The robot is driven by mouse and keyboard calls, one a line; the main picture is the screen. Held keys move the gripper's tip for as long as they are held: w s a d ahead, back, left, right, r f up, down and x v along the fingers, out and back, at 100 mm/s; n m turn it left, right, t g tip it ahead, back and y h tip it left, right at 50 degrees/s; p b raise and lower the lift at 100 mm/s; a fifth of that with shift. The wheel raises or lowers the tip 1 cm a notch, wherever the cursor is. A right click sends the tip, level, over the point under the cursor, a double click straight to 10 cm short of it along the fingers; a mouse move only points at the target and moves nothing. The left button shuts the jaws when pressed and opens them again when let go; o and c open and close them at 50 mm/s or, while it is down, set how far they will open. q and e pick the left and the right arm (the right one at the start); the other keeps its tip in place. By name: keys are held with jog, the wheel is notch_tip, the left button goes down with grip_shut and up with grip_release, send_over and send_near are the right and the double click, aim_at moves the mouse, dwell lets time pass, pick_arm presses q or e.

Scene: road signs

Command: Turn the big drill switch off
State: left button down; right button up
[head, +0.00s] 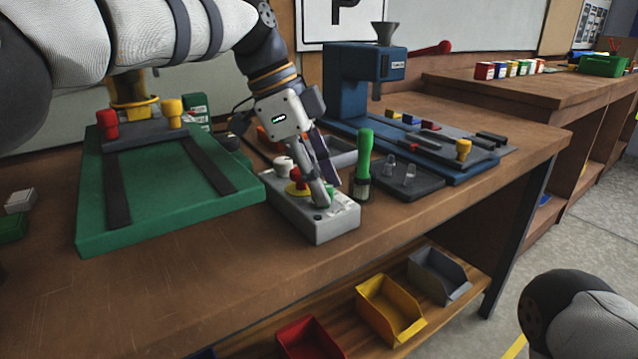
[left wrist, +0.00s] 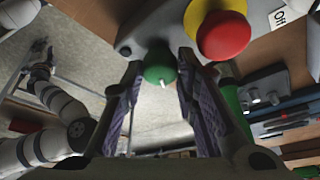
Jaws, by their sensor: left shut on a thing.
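A grey control box (head: 322,219) stands at the table's front edge, to the right of a green-based machine. It has a white knob (head: 284,165) and a red mushroom button (head: 297,188) on a yellow ring. The button also shows in the left wrist view (left wrist: 223,36), near an "Off" label (left wrist: 284,17). My left gripper (head: 323,196) reaches down to the box's front end. It is shut on a green knob (left wrist: 160,68) with a white mark, between both fingers in the left wrist view. My right arm's end (left wrist: 40,65) is small at the left there.
A green-handled tool (head: 364,155) stands upright just right of the box. The green-based machine (head: 85,213) is on the left, and a blue drill press (head: 350,85) behind. Red, yellow (head: 390,308) and grey bins sit on the lower shelf.

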pick_arm(q)
jog(key=shift+m, duration=0.5)
jog(key=c, duration=1.6)
grip_release()
jog(key=shift+o, duration=0.2)
